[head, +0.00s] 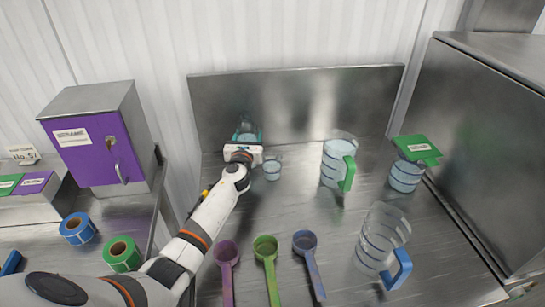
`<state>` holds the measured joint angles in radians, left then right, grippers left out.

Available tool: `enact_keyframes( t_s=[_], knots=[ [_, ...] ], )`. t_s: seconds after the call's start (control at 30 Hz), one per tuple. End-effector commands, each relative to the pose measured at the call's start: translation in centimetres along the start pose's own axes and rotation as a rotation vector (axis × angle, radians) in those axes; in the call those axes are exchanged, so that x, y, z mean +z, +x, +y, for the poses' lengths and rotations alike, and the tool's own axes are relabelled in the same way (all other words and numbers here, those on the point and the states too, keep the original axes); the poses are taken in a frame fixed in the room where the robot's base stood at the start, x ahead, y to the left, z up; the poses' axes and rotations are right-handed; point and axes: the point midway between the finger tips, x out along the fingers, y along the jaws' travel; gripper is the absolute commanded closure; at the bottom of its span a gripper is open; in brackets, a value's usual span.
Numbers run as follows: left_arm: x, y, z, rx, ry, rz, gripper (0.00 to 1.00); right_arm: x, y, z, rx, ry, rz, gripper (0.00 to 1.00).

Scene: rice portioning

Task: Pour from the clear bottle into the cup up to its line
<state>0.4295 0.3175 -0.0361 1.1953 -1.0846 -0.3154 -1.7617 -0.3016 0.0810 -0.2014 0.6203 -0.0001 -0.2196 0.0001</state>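A small clear bottle (246,125) with a teal tint stands at the back left of the steel counter, just beyond my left gripper (246,138). My gripper's white body hides its lower part. The gripper is at the bottle, but I cannot tell if its fingers are closed on it. A small clear cup (272,172) stands on the counter just right of the gripper, apart from it. It seems to hold a pale liquid, but its line is too small to make out. My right gripper is not in view.
A green-handled pitcher (335,163), a green-lidded container (405,177) and a blue-handled pitcher (382,236) stand to the right. Purple (227,252), green (265,247) and blue (305,242) scoops lie in front. A steel box (490,130) bounds the right; a backsplash (320,100) the back.

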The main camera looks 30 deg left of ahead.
Motion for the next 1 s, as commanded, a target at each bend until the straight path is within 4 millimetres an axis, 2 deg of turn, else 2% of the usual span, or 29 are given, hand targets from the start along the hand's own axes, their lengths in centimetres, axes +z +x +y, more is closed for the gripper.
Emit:
enact_keyframes(
  t_s=[0.1,0.37,0.6,1.0],
  knots=[
    [-0.2,0.0,0.0,0.000,0.000,0.003,0.78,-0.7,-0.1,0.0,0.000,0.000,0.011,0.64],
    [-0.3,0.0,0.0,0.000,0.036,0.011,0.78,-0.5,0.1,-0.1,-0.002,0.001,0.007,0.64],
    [-0.6,0.0,0.1,0.001,0.137,0.036,0.78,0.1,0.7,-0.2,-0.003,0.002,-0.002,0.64],
    [-0.8,-0.1,0.3,0.001,0.332,0.081,0.78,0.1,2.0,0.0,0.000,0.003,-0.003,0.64]
  ],
)
